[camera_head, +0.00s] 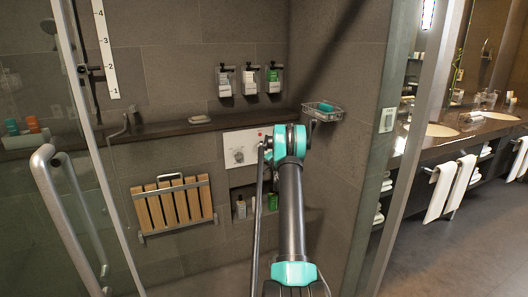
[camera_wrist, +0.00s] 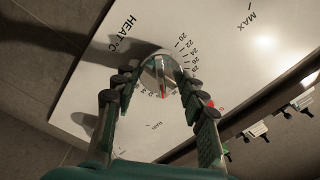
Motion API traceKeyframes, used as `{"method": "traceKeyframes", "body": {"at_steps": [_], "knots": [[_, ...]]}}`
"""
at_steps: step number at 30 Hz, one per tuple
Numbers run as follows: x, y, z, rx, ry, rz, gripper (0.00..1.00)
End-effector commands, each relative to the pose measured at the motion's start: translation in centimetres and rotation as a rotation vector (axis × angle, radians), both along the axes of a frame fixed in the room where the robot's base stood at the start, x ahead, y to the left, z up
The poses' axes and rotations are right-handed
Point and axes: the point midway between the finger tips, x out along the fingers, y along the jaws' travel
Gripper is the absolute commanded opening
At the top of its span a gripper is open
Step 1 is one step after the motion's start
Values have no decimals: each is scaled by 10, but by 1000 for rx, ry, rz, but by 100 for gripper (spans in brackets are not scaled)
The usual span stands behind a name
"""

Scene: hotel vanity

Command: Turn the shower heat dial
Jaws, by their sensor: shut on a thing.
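The shower heat dial (camera_wrist: 158,78) is a round, metallic knob in the wrist view, on a white panel (camera_wrist: 95,60) marked "HEAT °C". Numbers ring the dial, with the twenties at its upper right. A small red mark shows on the dial's lower side; the exact value is too small to read. My gripper (camera_wrist: 157,73) has one finger on each side of the dial and is shut on it. In the head view the white panel (camera_head: 236,150) is on the shower wall below the ledge. My gripper (camera_head: 265,150) is at its right side, partly hidden by my arm.
A dark ledge (camera_head: 180,128) runs above the panel. A wire basket (camera_head: 322,112) is at its right. A niche with bottles (camera_head: 241,207) is below, and a folded slatted seat (camera_head: 174,204) is left. A glass door with a metal handle (camera_head: 45,185) stands at far left.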

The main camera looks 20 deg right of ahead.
Motion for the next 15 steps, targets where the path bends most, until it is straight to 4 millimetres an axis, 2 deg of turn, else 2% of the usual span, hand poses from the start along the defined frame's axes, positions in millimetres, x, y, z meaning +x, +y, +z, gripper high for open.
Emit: {"method": "traceKeyframes", "body": {"at_steps": [15], "knots": [[0,2,0,463,15,4,13]]}}
